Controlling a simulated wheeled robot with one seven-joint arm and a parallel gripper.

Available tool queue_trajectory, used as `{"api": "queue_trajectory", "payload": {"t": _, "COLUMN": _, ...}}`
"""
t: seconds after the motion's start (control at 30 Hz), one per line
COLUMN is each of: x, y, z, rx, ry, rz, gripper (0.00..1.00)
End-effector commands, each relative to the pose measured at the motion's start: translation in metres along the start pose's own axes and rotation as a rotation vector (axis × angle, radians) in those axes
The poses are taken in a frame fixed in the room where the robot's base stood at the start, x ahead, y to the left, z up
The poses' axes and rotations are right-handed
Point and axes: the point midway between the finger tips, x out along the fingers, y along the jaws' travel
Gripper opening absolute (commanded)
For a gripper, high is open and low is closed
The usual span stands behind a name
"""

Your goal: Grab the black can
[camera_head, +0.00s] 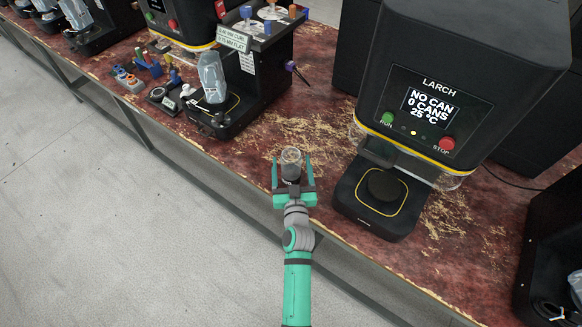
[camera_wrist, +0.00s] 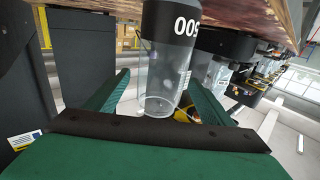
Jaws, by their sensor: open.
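A can (camera_head: 291,158) with a clear upper part and a dark lower part stands on the red worn bench, near its front edge. The wrist view shows it close up, with a clear body (camera_wrist: 160,80) and a black band (camera_wrist: 172,22) bearing white characters. My green gripper (camera_head: 292,165) is open, with one finger on each side of the can. I cannot tell whether either finger touches it. The palm and fingers hide part of the can's lower end in the head view.
A black LARCH machine (camera_head: 430,125) stands just right of the can; its display reads "NO CAN" and its round plate (camera_head: 382,188) is empty. The bench between is clear.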

Motion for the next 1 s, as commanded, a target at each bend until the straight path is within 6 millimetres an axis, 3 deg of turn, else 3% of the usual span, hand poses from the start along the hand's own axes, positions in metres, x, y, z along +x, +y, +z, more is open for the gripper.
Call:
{"api": "queue_trajectory", "payload": {"t": 0.43, "x": 0.047, "y": -0.001, "z": -0.003, "rx": 0.0, "ry": 0.0, "rz": 0.001, "gripper": 0.75}}
{"api": "queue_trajectory", "payload": {"t": 0.77, "x": 0.053, "y": -0.001, "z": -0.003, "rx": 0.0, "ry": 0.0, "rz": 0.0, "gripper": 0.75}}
{"api": "queue_trajectory", "payload": {"t": 0.97, "x": 0.053, "y": -0.001, "z": -0.003, "rx": 0.0, "ry": 0.0, "rz": 0.001, "gripper": 0.32}}
{"api": "queue_trajectory", "payload": {"t": 1.0, "x": 0.053, "y": -0.001, "z": -0.003, "rx": 0.0, "ry": 0.0, "rz": 0.0, "gripper": 0.32}}
